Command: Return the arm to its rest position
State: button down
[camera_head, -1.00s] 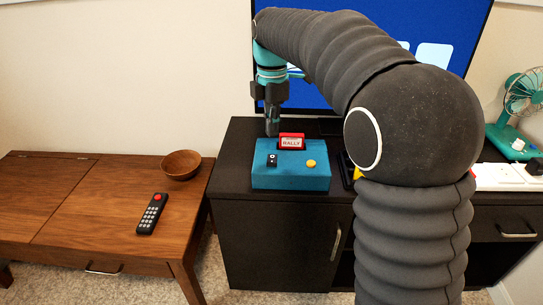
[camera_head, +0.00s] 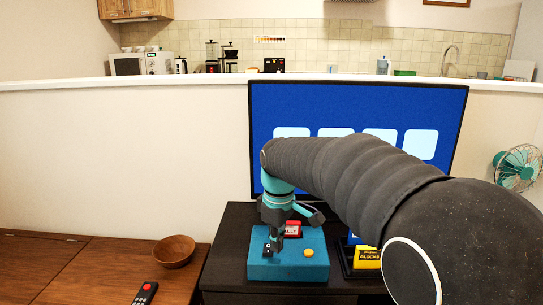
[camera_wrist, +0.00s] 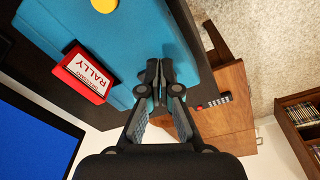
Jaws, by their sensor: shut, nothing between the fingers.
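My gripper (camera_head: 274,246) is shut and empty, pointing down at the left part of the teal console (camera_head: 312,262) on the dark cabinet. In the wrist view the closed fingertips (camera_wrist: 160,97) appear over the console's edge (camera_wrist: 132,88); I cannot tell whether they touch it. A red cartridge labelled RALLY (camera_wrist: 85,75) stands in the console's slot, and it shows partly behind my gripper in the head view (camera_head: 293,229). A yellow button (camera_head: 308,253) is on the console's right part. The black switch lies beside or behind my fingertips, partly hidden.
A television (camera_head: 350,110) with a blue screen stands behind. Yellow and blue cartridges (camera_head: 367,257) sit right of the console, partly hidden by my arm. A wooden table with a bowl (camera_head: 174,251) and a remote (camera_head: 145,293) is at left. A teal fan (camera_head: 518,167) stands at right.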

jog(key=s+d+m+t, duration=0.2)
jog(key=s+d+m, duration=0.4)
jog(key=s, duration=0.6)
jog(key=s+d+m+t, duration=0.2)
jog(key=s+d+m, duration=0.3)
jog(key=s+d, duration=0.3)
jog(key=shift+s+d+f+m+t, duration=0.3)
jog(key=shift+s+m, duration=0.1)
jog(key=shift+s, duration=2)
